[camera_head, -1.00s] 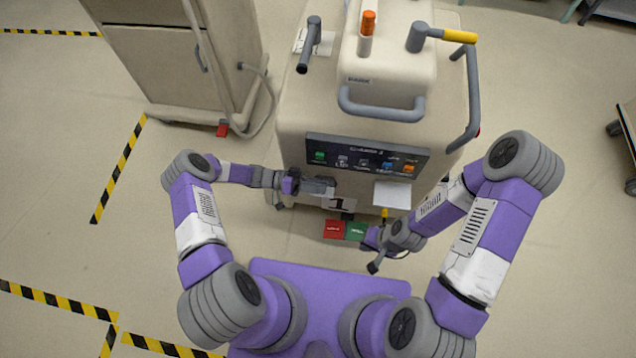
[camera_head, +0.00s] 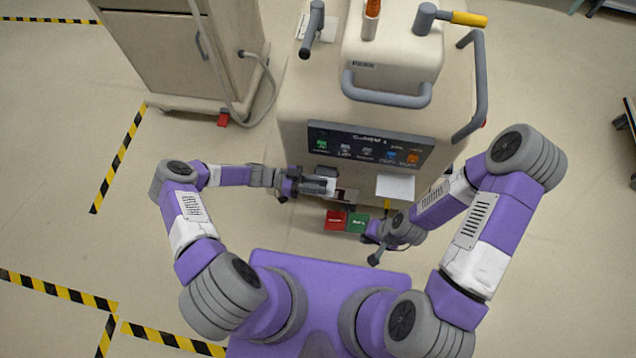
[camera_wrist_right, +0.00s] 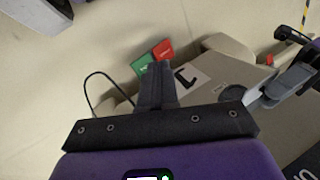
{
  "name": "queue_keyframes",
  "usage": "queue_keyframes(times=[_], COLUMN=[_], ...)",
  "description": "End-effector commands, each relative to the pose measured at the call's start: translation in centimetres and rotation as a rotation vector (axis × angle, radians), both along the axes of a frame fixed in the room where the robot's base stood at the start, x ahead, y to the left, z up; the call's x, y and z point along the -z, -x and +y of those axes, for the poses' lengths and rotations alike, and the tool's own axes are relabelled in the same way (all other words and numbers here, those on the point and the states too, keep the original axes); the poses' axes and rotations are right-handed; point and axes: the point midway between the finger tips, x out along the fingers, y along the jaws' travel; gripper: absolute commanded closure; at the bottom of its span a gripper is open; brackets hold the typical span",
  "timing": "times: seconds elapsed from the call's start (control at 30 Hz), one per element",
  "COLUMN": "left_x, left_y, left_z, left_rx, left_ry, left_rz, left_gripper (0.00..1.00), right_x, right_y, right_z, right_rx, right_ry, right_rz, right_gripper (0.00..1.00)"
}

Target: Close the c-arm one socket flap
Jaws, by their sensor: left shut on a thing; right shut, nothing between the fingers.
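The c-arm cart (camera_head: 300,100) stands in front of me, with a dark control panel marked 1 (camera_head: 370,146) on its near face. My left gripper (camera_head: 322,186) is at that face, below the panel's left part, and is shut on the socket flap, which its fingers mostly hide. In the right wrist view my left gripper (camera_wrist_right: 282,88) reaches in from the right toward the same face. My right gripper (camera_head: 367,236) is lower, near the cart's foot, shut and empty; its closed fingers (camera_wrist_right: 156,82) show in its wrist view.
A red pedal (camera_head: 335,220) and a green pedal (camera_head: 357,223) sit low at the cart's front, close to my right gripper. A white sheet (camera_head: 395,186) is on the face. Another cart (camera_head: 160,60) with a hose stands at left. Floor at left is free.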

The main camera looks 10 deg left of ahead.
Motion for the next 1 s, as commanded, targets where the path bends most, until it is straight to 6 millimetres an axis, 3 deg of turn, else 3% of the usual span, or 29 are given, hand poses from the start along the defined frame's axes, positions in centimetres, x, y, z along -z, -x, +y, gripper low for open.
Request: queue_keyframes(times=[0.47, 0.77, 1.0], left_x=[0.1, 0.1, 0.2], left_y=[0.0, 0.0, 0.0], left_z=[0.1, 0.1, 0.1], left_rx=[-0.001, -0.001, -0.001], left_ry=[-0.004, -0.004, -0.004], left_rz=[0.002, 0.003, 0.003], left_gripper=[1.00, 1.00, 1.00], right_x=[-0.1, -1.4, -4.4], right_y=[-0.5, -4.5, -8.3], right_z=[0.2, 2.2, 5.3], right_rx=[-0.016, -0.107, -0.163], right_ry=[0.011, 0.107, 0.204], right_rz=[0.001, 0.003, -0.025], right_gripper=[1.00, 1.00, 1.00])
